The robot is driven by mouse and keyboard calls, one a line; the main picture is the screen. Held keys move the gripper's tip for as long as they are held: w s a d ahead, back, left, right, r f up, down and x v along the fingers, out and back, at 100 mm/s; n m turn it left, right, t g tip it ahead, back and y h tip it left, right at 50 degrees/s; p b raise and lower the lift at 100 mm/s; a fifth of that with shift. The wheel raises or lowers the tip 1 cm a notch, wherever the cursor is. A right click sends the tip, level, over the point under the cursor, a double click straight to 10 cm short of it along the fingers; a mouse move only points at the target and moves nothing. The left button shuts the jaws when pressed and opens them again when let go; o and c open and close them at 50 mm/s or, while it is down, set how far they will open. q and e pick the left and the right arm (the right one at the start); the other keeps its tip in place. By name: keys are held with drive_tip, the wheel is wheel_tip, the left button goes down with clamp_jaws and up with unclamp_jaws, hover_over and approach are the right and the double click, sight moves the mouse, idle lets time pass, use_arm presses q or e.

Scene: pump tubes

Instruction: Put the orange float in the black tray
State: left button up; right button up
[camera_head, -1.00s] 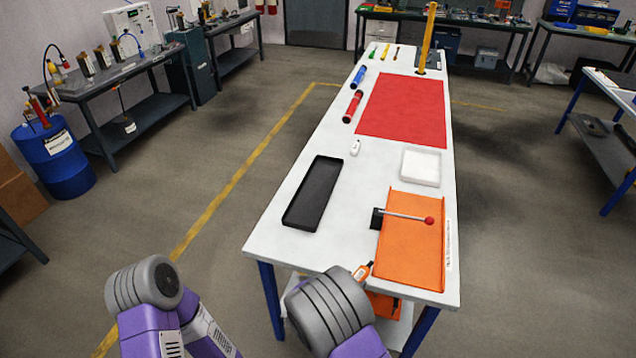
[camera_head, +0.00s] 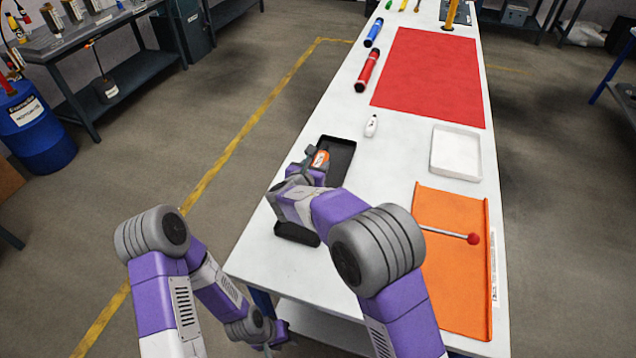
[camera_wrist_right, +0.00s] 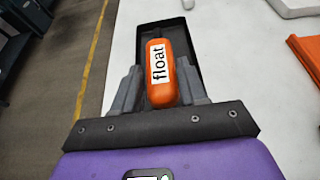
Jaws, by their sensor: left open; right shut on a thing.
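The orange float (camera_head: 320,158), labelled "float", is held between the fingers of my right gripper (camera_head: 312,172). In the right wrist view the float (camera_wrist_right: 160,75) shows upright in the picture between the two grey fingers (camera_wrist_right: 158,92). The black tray (camera_head: 343,148) lies on the white table, partly hidden by my right arm. The float is over the tray in both views; I cannot tell whether it touches the tray floor. The tray (camera_wrist_right: 180,28) also shows behind the float in the right wrist view. My left gripper (camera_head: 268,346) is open, low beside the table's front edge.
An orange holder (camera_head: 450,275) with a red-knobbed rod is right of my right arm. A white tray (camera_head: 456,152), a small white object (camera_head: 371,126), a red mat (camera_head: 430,75), and red (camera_head: 367,70) and blue (camera_head: 374,33) tubes lie farther back on the table.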

drive_tip(key=f+b, duration=0.1)
drive_tip(key=f, duration=0.2)
drive_tip(key=shift+s+f, duration=0.2)
drive_tip(key=shift+w+f+b, duration=0.1)
drive_tip(key=shift+f+b, duration=0.75)
drive_tip(key=shift+f, duration=1.7)
drive_tip(key=shift+f, duration=0.15)
drive_tip(key=o, duration=1.1)
